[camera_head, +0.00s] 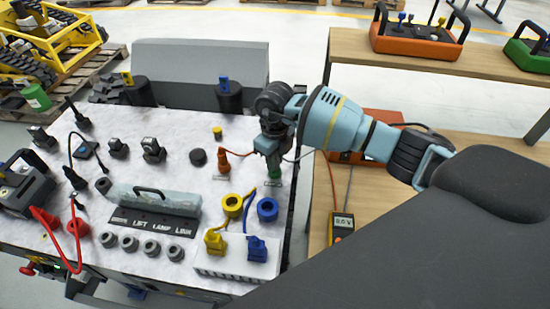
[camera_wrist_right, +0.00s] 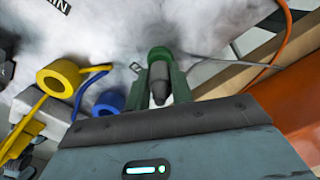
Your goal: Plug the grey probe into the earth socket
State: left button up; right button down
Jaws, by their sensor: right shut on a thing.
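My right gripper (camera_head: 273,150) is shut on the grey probe (camera_wrist_right: 158,82), which shows between its fingers in the wrist view. The probe's tapered end faces the camera, and a thin grey lead runs off to the right. The green earth socket (camera_head: 274,172) is directly below the gripper, near the panel's right edge; its rim also shows in the wrist view (camera_wrist_right: 160,54). The probe's far end is at or just over this socket. The fingers hide the join, so I cannot tell whether it is inserted. My left gripper is not in view.
An orange plug (camera_head: 223,164) stands left of the gripper. Yellow (camera_head: 233,205) and blue (camera_head: 268,209) rings and plugs are in front. A meter (camera_head: 342,225) lies on the wooden bench to the right. The panel carries several black fittings and a grey handled cover (camera_head: 155,200).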

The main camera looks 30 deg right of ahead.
jog(key=shift+f, duration=0.25)
dwell(0.5)
jog(key=c, duration=1.1)
grip_release()
jog(key=shift+c, duration=0.2)
jog(key=shift+r, duration=3.9)
